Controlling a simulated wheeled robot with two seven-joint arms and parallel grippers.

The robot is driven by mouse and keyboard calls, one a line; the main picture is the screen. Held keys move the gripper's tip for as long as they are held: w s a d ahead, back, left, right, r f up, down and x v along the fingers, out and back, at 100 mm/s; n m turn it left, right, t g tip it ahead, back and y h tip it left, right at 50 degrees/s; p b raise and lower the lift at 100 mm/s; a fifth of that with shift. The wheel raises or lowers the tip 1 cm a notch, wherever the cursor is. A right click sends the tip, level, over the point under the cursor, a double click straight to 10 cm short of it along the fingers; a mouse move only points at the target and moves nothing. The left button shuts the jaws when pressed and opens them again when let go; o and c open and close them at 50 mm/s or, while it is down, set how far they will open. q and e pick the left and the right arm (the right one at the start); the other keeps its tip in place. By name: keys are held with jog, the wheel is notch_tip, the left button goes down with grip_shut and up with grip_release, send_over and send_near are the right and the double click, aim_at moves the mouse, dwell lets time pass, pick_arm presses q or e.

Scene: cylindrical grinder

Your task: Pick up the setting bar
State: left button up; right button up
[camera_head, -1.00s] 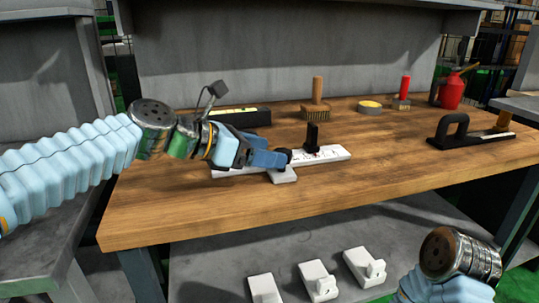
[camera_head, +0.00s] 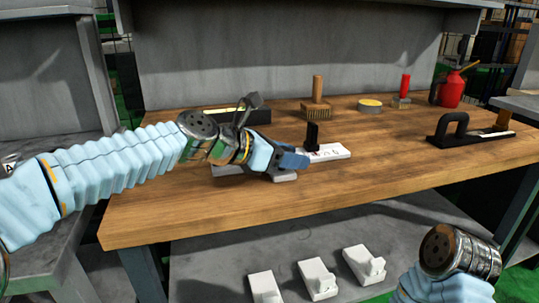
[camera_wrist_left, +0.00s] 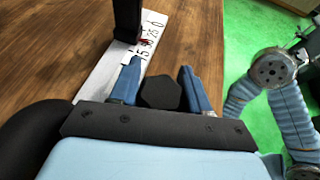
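The setting bar (camera_head: 328,151) is a long white bar with printed numbers and a black upright handle (camera_head: 312,136). It lies on the wooden bench. My left gripper (camera_head: 304,158) is low over the bench beside the bar and hides part of it. In the left wrist view, my left gripper (camera_wrist_left: 160,67) is open with nothing between its blue fingers. There the bar (camera_wrist_left: 110,78) runs along the left finger, and the black handle (camera_wrist_left: 127,20) stands just ahead. My right gripper is out of view; only my right arm shows.
A lower shelf holds white blocks (camera_head: 317,277). The bench front is clear.

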pick_arm(q)
grip_shut()
jog(key=shift+r, duration=0.1)
jog(key=shift+r, duration=0.15)
